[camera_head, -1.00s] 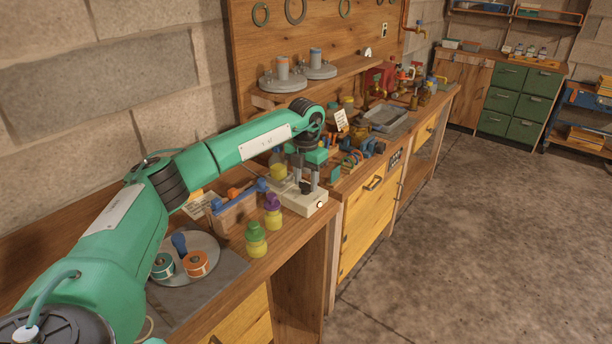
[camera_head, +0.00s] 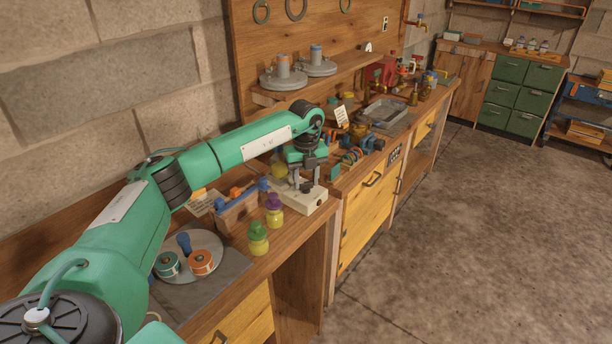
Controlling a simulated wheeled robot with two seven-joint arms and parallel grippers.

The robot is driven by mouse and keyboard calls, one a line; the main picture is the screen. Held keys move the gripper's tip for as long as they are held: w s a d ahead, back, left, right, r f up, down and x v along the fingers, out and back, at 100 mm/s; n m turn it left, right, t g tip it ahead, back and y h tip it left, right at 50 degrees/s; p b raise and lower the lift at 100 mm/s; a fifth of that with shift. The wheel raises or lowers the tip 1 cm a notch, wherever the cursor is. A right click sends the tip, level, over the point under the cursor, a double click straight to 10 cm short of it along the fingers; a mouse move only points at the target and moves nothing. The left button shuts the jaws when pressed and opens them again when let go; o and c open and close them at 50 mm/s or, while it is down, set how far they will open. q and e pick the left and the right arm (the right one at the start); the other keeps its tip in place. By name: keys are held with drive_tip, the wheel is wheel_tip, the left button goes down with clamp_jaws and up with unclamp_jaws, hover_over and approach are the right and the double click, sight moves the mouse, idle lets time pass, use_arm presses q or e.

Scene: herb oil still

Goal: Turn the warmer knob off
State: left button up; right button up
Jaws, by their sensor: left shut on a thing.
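The warmer (camera_head: 312,203) is a low cream box near the front edge of the wooden bench, with a dark knob (camera_head: 306,187) on top. My left gripper (camera_head: 304,182) reaches down from above to the warmer's top, its fingers shut on the knob. The fingers hide part of the knob, and I cannot tell which setting it points to. My right gripper is not in view.
A yellow jar with a purple lid (camera_head: 273,212) and one with a green lid (camera_head: 258,240) stand close in front. A wooden rack (camera_head: 238,214) is to the left. Clamps and a metal tray (camera_head: 385,112) lie beyond.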

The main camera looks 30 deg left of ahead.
use_arm(q)
drive_tip(key=shift+r+n+p, duration=0.1)
drive_tip(key=shift+n+p, duration=0.25)
drive_tip(key=shift+n, duration=1.35)
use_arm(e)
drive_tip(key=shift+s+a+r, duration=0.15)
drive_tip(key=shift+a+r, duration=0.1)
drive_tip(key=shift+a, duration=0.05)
use_arm(q)
drive_tip(key=shift+n, duration=0.3)
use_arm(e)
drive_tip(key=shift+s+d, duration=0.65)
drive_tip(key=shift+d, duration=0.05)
